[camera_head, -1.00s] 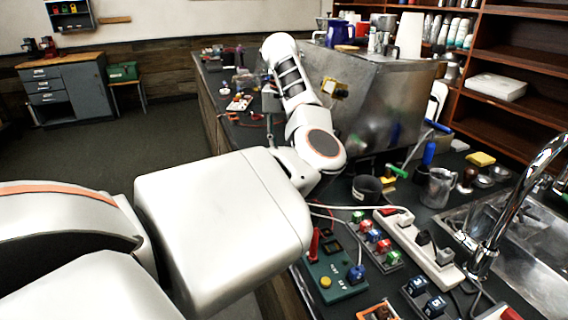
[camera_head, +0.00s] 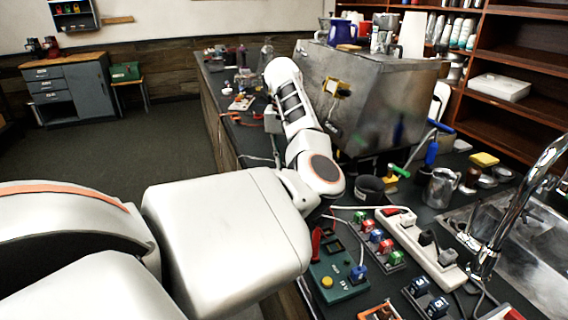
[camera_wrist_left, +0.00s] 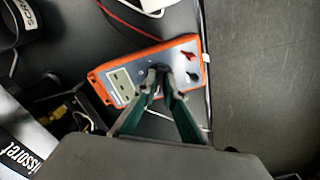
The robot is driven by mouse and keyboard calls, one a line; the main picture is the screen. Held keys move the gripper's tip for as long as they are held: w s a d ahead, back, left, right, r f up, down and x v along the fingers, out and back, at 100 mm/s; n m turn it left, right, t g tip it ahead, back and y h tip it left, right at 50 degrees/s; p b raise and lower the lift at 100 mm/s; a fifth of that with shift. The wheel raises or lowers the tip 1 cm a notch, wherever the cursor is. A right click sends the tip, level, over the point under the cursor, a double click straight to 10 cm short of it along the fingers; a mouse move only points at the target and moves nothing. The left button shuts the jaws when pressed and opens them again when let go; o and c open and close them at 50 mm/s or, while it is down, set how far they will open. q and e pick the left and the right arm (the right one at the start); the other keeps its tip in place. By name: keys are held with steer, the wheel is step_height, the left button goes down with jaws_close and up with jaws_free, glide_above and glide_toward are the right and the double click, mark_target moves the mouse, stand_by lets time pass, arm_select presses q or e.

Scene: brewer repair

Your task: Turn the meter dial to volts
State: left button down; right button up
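The meter (camera_wrist_left: 146,72) has an orange case and a pale display (camera_wrist_left: 121,82). It lies near the counter edge in the left wrist view, with a red plug (camera_wrist_left: 188,56) and a black plug (camera_wrist_left: 192,75) at its right end. My left gripper (camera_wrist_left: 158,76) has its two dark green fingertips close together at the middle of the meter face, over the dial area. The fingertips mostly hide the dial, so its setting and any grip on it cannot be made out. In the head view my left arm hides its gripper and the meter. My right gripper is not in view.
In the left wrist view, a dark round container (camera_wrist_left: 18,22) and a yellow-and-black item (camera_wrist_left: 58,112) lie left of the meter; open floor (camera_wrist_left: 265,75) is at right. In the head view, a large metal machine (camera_head: 392,95) and a white power strip (camera_head: 422,250) stand on the counter.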

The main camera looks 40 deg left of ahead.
arm_select(q)
steer(key=shift+m, duration=0.3)
steer(key=m, duration=0.3)
steer(key=shift+m, duration=2.5)
steer(key=c, duration=2.1)
jaws_free()
steer(key=shift+c, duration=0.2)
steer(key=shift+r, duration=0.1)
